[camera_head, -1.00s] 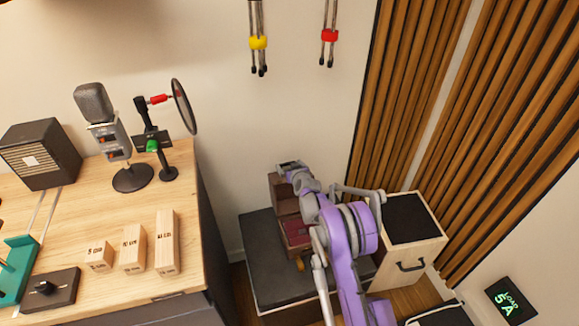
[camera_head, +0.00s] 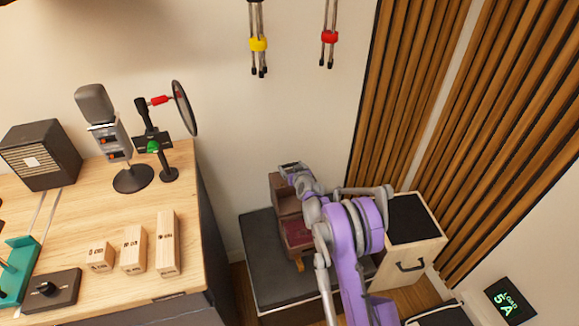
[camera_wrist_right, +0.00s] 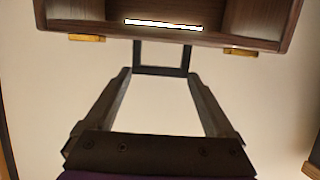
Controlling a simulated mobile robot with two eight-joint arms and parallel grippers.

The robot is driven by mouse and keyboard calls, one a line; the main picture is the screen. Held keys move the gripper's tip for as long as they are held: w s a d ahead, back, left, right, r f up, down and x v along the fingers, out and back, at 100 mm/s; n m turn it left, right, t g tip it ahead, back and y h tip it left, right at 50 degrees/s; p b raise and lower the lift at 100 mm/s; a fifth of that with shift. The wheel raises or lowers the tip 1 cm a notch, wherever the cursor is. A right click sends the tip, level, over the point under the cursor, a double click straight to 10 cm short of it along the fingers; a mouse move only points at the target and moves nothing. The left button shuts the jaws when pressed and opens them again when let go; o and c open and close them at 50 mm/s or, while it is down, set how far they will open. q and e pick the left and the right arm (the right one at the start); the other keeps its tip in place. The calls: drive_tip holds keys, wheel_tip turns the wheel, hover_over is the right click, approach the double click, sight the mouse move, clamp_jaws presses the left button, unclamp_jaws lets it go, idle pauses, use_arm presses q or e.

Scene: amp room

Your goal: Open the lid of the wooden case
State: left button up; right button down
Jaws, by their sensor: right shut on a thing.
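The wooden case (camera_head: 298,232) sits on a dark-topped low box beside the desk, with its red interior showing. Its brown lid (camera_head: 283,194) stands raised at the back of the case. My right gripper (camera_head: 291,167) is at the top of the raised lid and partly covers it. My arm hides the right part of the case. My left gripper is not in view.
The low box (camera_head: 255,258) has bare dark top left of the case. A pale wooden speaker box (camera_head: 420,251) stands close on the right, behind my arm. The desk (camera_head: 80,212) with a microphone (camera_head: 97,105) is at left. The wall (camera_head: 290,120) is behind.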

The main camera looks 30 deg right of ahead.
drive_tip(key=shift+s+a, duration=0.2)
drive_tip(key=shift+s, duration=0.45)
drive_tip(key=shift+c, duration=0.2)
unclamp_jaws()
drive_tip(key=shift+o, duration=0.2)
drive_tip(key=shift+d+f, duration=0.1)
drive_tip(key=shift+f, duration=0.05)
drive_tip(key=shift+s+r, duration=0.3)
drive_tip(key=shift+s, duration=0.05)
drive_tip(key=v, duration=1)
drive_tip(key=shift+f, duration=0.1)
